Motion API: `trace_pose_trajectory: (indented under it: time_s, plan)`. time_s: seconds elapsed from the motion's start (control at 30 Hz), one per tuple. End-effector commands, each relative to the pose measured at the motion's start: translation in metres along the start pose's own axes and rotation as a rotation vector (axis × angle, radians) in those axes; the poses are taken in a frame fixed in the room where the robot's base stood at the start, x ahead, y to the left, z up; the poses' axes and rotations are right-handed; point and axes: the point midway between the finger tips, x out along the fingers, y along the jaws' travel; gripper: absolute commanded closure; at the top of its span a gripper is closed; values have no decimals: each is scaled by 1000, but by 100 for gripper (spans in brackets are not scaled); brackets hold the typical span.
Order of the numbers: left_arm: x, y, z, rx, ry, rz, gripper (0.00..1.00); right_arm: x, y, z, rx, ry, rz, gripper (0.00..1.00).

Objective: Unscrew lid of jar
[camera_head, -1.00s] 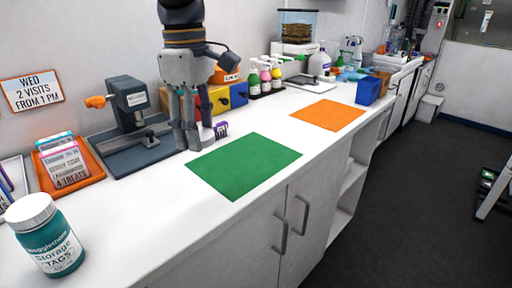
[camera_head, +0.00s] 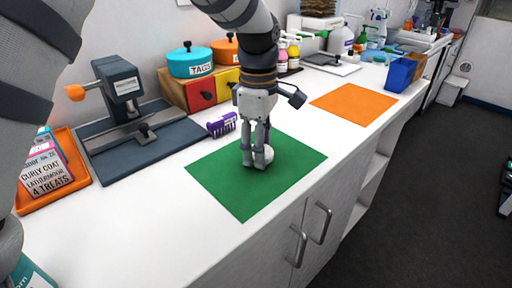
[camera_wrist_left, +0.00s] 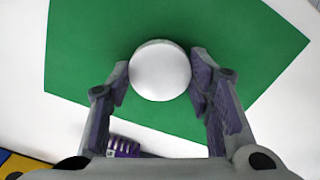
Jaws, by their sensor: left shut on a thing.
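My left gripper (camera_head: 258,163) points down over the green mat (camera_head: 225,190) and is shut on a round white lid (camera_head: 268,154). In the left wrist view the lid (camera_wrist_left: 160,70) sits between the two fingers, flat face toward the camera. It is low, on or just above the mat; I cannot tell which. The teal jar (camera_head: 36,276) is at the bottom left corner, cut off by the frame and mostly behind a grey arm part, so its top is hidden. My right gripper is not in view.
A dark press (camera_head: 125,105) on a base and an orange card tray (camera_head: 60,195) stand to the left. An orange mat (camera_head: 353,103) lies clear to the right. The counter's front edge runs close past the green mat.

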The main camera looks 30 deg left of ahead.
Motion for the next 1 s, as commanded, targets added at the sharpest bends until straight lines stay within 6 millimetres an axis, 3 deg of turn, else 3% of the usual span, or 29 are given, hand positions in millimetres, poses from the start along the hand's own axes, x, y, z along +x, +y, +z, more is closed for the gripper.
trace_pose_trajectory:
  time_s: [0.03, 0.3, 0.33, 0.4, 0.43, 0.77, 1.0]
  plan:
    - [17, 2, 1, 0, 3, -19, 87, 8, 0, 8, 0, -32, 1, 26]
    - [12, 2, 1, -1, 1, -8, 87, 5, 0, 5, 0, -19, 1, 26]
    - [12, 2, 2, -1, 1, -8, 51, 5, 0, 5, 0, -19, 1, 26]
    - [12, 2, 1, -1, 1, -7, 35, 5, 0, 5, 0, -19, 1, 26]
    - [12, 2, 1, -1, 1, -7, 33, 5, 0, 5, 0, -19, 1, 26]
    - [7, 3, 1, -1, 1, -5, 33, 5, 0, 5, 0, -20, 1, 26]
    - [-52, 4, 2, -1, 1, 1, 33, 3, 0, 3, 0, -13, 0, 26]
